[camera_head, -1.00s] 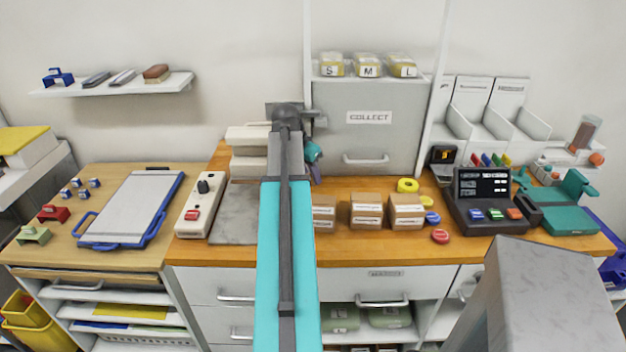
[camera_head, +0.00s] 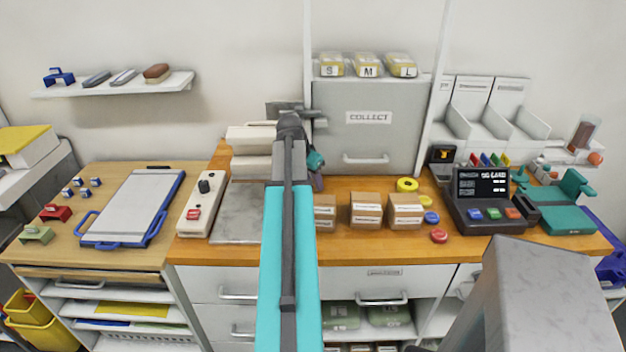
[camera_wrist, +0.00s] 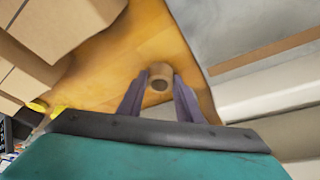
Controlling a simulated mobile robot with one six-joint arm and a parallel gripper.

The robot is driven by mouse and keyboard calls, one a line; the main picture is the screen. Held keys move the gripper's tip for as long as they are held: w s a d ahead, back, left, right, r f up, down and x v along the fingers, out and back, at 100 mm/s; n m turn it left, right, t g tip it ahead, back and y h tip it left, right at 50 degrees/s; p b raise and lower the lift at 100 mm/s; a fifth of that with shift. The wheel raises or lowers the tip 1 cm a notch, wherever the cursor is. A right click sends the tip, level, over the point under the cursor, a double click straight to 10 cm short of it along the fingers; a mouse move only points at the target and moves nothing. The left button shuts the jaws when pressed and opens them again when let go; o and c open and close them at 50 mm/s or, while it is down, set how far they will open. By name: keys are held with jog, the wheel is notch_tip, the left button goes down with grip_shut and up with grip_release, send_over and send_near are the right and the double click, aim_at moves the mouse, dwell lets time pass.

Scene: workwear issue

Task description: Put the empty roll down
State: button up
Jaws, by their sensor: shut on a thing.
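The empty roll, a short brown tube with a dark open end, shows in the wrist view (camera_wrist: 160,74). My gripper (camera_wrist: 160,88) is shut on it, with a purple-grey finger on each side. Wooden counter top shows behind and around the roll; I cannot tell whether the roll touches it. The roll is hidden there.
A grey plate (camera_head: 238,212) and stacked pale blocks (camera_head: 250,148) lie to the left. The grey COLLECT cabinet (camera_head: 368,140) stands behind. Some bare wood shows between.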

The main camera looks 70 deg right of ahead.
jog(key=shift+f, duration=0.2)
jog(key=o, duration=1.1)
jog(key=shift+b+v, duration=0.9)
jog(key=shift+v, duration=5.25)
jog(key=shift+d+r, duration=0.1)
